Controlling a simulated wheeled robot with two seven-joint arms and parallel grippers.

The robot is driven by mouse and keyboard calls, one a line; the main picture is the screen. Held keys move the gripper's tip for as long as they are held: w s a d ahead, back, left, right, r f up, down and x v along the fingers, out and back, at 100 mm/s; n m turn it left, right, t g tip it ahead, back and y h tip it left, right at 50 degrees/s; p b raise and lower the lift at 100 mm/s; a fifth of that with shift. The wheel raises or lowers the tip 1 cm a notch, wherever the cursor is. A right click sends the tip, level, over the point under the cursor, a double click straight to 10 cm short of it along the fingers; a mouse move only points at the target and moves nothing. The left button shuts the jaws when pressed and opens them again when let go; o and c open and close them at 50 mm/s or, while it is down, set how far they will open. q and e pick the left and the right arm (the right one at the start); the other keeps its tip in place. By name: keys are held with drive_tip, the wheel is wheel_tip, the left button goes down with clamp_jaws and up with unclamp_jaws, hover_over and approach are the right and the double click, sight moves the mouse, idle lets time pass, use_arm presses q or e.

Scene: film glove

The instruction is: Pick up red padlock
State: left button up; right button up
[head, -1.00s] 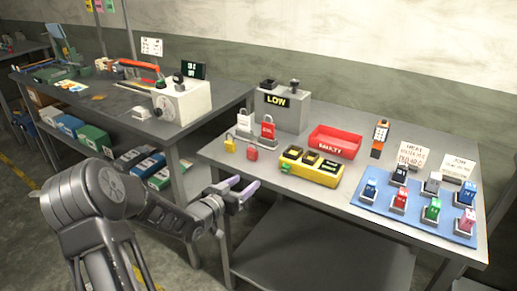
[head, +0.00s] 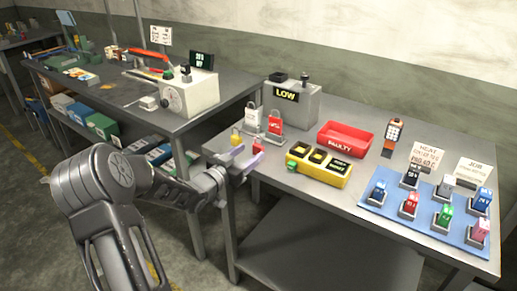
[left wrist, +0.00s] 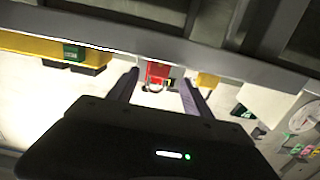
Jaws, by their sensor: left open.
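The small red padlock (head: 257,161) lies near the front left edge of the right-hand table, partly hidden behind my left gripper in the head view. The red padlock (left wrist: 158,71) also shows in the left wrist view, between the fingers and beyond their tips, with its shackle towards me. My left gripper (head: 243,158) is open and empty at the table's front edge. The yellow padlock (head: 236,137) stands just beside the red one and also shows in the left wrist view (left wrist: 207,80), right of the right finger. My right gripper is not in view.
A blue mat (head: 408,222) holds several coloured blocks. The grey LOW box (head: 292,103) stands at the back.

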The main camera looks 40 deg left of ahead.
sight(256, 149)
use_arm(q)
drive_tip(key=shift+w, duration=0.2)
drive_tip(key=w, duration=0.3)
drive_tip(key=w+p, duration=0.1)
drive_tip(key=w, duration=0.1)
drive_tip(key=shift+f, duration=0.25)
drive_tip(key=shift+c, duration=0.4)
clamp_jaws()
idle(0.5)
